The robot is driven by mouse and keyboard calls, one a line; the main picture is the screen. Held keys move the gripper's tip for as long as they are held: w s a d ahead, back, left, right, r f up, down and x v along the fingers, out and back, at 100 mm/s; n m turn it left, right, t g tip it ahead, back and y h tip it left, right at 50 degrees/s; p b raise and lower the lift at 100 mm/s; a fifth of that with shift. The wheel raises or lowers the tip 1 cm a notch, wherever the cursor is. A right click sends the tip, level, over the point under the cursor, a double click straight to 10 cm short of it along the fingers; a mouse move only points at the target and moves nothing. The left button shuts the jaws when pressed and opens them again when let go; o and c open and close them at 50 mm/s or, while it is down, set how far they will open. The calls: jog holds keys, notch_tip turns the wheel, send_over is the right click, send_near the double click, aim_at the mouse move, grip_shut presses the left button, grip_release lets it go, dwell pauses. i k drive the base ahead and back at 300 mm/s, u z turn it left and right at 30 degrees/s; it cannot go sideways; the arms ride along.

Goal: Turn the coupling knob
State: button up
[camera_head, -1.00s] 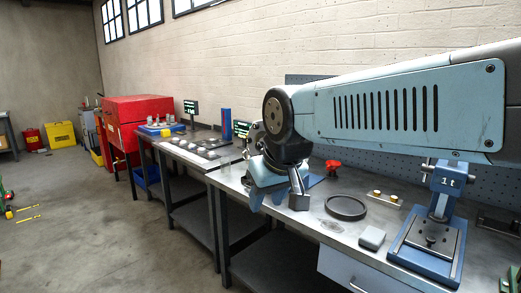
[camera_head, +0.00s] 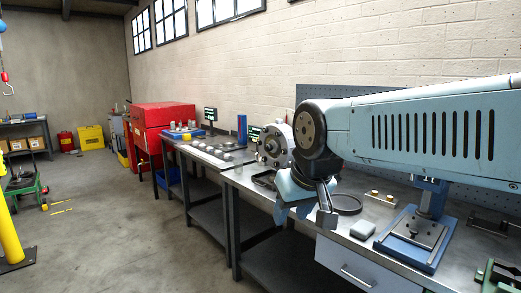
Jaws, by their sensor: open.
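My gripper (camera_head: 308,208) hangs from the end of my light blue arm, over the front part of the long metal workbench (camera_head: 374,256). Its jaws are open, with nothing seen between them. A round grey flanged disc (camera_head: 273,147) with a ring of holes stands upright at the back of the bench, left of my wrist and apart from it. I cannot tell whether the coupling knob is on this disc. No red knob shows now; my arm covers part of the bench behind it.
A black ring (camera_head: 345,204), a small grey block (camera_head: 363,229) and a blue press (camera_head: 420,236) are right of my gripper. A red cabinet (camera_head: 163,118) stands further back. A yellow post (camera_head: 8,228) and green cart (camera_head: 22,190) are at left; the middle floor is clear.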

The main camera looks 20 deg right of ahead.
aim_at(269, 148)
jog(key=z, duration=0.25)
jog(key=i, duration=1.1)
jog(key=u, duration=0.3)
